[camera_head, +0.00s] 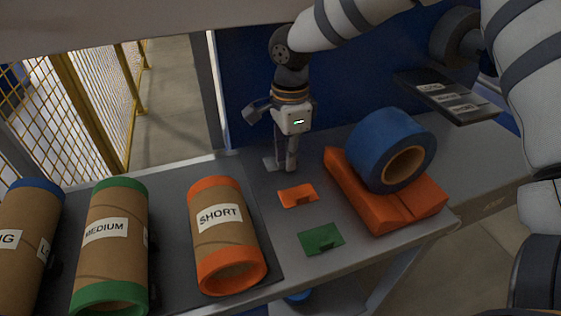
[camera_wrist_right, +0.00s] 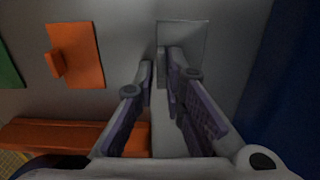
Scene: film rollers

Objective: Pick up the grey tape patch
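The grey tape patch (camera_head: 269,164) lies flat on the grey table, behind the orange patch. In the right wrist view the grey patch (camera_wrist_right: 184,38) shows just past my fingertips. My right gripper (camera_head: 286,168) points down at the patch, low over the table. In the wrist view its fingers (camera_wrist_right: 160,70) are a small distance apart, with a narrow gap between the tips. The fingers cover part of the patch, and I cannot tell whether they touch it. My left gripper is not in view.
An orange patch (camera_head: 298,195) and a green patch (camera_head: 321,239) lie nearby. A blue tape roll (camera_head: 369,146) rests on an orange holder (camera_head: 362,196) at right. A blue panel (camera_head: 245,85) is behind.

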